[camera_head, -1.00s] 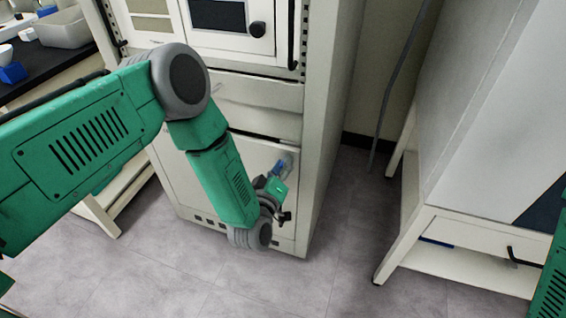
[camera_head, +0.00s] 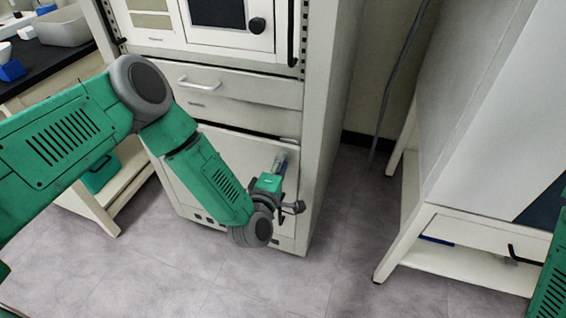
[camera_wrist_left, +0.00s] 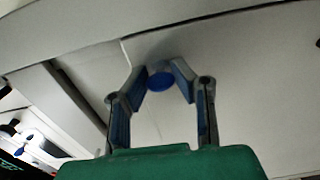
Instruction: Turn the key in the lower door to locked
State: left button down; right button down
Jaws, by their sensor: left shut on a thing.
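The lower door (camera_head: 235,145) is the pale panel at the bottom of the tall cabinet, and it looks closed. My left gripper (camera_head: 281,160) is at the door's right side, with my green arm crossing in front. In the left wrist view, the key (camera_wrist_left: 160,81) shows as a blue round head between the two fingertips of my left gripper (camera_wrist_left: 159,74). The fingers are shut on it from both sides. The key's shaft and the lock are hidden, so I cannot tell the key's turn angle.
A drawer with a handle (camera_head: 197,84) is above the lower door, below a unit with a dark window (camera_head: 217,13) and black knob. A white bench (camera_head: 465,240) stands at the right. The grey floor (camera_head: 200,275) in front is clear.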

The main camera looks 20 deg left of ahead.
pick_arm(q)
jog(key=shift+s+f, duration=0.1)
jog(key=shift+f, duration=0.1)
dwell(0.4)
jog(key=c, duration=1.4)
grip_release()
jog(key=shift+o, duration=0.2)
jog(key=s, duration=1.1)
jog(key=shift+s+a, duration=0.3)
jog(key=shift+s, duration=0.1)
